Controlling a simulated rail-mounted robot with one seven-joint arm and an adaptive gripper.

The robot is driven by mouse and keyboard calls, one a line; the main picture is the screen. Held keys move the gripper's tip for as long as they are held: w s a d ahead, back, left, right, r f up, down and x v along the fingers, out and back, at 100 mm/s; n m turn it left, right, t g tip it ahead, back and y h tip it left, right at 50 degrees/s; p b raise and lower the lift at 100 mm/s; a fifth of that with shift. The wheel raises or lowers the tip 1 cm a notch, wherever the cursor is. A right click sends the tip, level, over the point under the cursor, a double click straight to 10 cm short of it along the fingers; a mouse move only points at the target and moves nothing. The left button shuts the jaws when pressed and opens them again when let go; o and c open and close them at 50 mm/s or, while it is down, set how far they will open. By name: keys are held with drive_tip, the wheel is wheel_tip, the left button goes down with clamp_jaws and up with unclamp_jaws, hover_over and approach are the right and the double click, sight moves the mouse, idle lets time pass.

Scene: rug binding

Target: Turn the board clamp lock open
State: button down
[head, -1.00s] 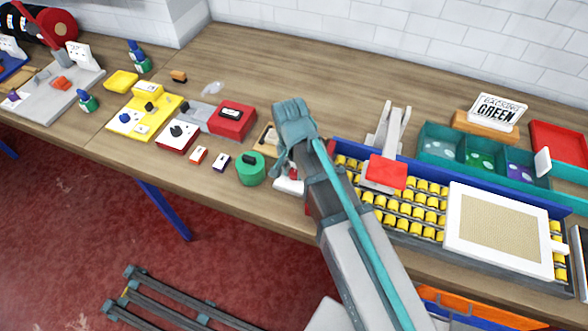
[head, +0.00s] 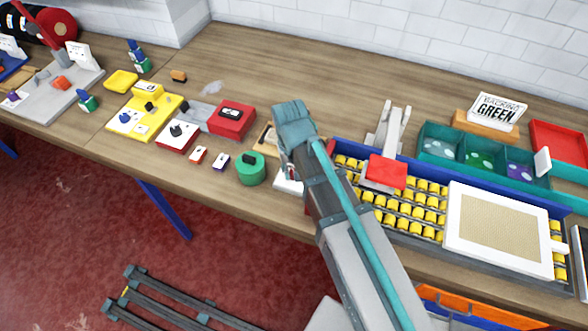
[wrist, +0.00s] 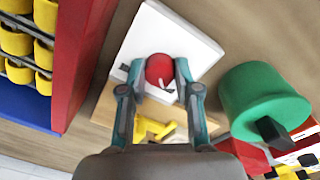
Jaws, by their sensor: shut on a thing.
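A round red knob (wrist: 160,68) with a small white mark stands on a white square block (wrist: 172,32) in the wrist view. It looks like the board clamp lock. My gripper (wrist: 159,82) is shut on the red knob, with one teal finger on each side of it. Only a corner of the white block (head: 287,187) shows there, beside the forearm.
A green round pot (head: 250,172) with a dark handle stands close by; it also shows in the wrist view (wrist: 258,98). The tray of yellow rollers (head: 392,220) lies to the right, with a white-framed board (head: 505,230) on it. Bare table lies behind.

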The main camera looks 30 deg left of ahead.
sight(292, 172)
idle(0.4)
drive_tip(key=c, duration=0.8)
unclamp_jaws()
drive_tip(key=r, duration=1.2)
drive_tip(key=shift+s+a, duration=0.2)
drive_tip(key=shift+f, duration=0.1)
drive_tip(key=f, duration=1.1)
drive_tip(key=shift+w+d+f, duration=0.2)
drive_tip(key=shift+f, duration=0.2)
drive_tip(key=shift+r, duration=0.1)
